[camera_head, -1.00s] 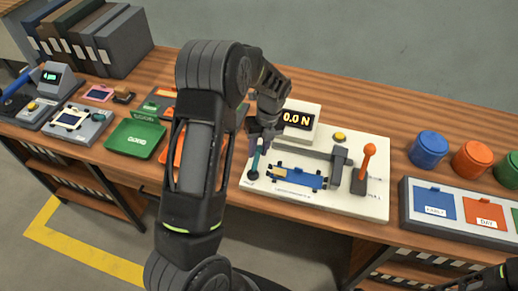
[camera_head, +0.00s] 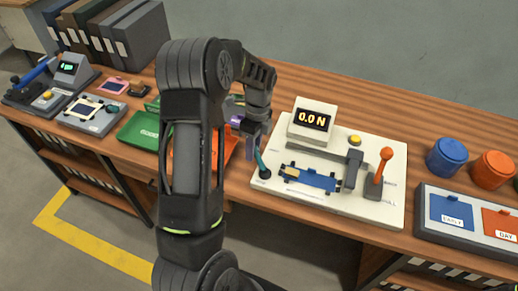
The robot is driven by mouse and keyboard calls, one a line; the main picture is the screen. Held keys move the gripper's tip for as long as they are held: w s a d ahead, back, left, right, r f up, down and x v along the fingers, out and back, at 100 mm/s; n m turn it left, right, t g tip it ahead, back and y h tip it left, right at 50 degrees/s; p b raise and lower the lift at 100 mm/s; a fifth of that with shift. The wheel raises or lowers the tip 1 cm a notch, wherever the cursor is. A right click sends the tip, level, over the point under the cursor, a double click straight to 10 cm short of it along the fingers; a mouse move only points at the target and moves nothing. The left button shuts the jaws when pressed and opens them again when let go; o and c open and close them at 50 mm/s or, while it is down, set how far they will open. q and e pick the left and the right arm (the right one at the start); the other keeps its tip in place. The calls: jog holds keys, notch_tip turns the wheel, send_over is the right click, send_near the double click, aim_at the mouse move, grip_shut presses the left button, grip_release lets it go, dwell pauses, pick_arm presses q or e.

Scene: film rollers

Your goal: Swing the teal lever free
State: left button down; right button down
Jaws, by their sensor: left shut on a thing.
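The teal lever (camera_head: 261,159) stands at the left end of the white test board (camera_head: 365,207), rising from a dark round base and leaning a little left at its top. My left gripper (camera_head: 256,148) is shut on the upper part of the teal lever, and its fingers partly hide the lever's top. My right gripper is not in view.
On the board are a blue clamp piece (camera_head: 310,178), a grey bracket (camera_head: 352,165), an orange-knobbed lever (camera_head: 380,170), a yellow button (camera_head: 355,140) and a display (camera_head: 312,121) reading 0.0 N. An orange tray (camera_head: 226,149) lies left, blue and orange pots (camera_head: 447,157) right.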

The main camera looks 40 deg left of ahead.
pick_arm(q)
jog(key=shift+s+a+n+h+b, duration=0.1)
jog(key=shift+s+n+h+b, duration=0.1)
jog(key=shift+s+n, duration=0.5)
jog(key=shift+s+a+n+h+b, duration=0.15)
jog(key=shift+s+n, duration=0.1)
jog(key=shift+n, duration=0.75)
jog(key=shift+d, duration=0.1)
jog(key=c, duration=1.3)
grip_release()
jog(key=shift+o, duration=0.7)
jog(key=b+v, duration=0.1)
jog(key=v, duration=0.6)
jog(key=shift+r, duration=0.45)
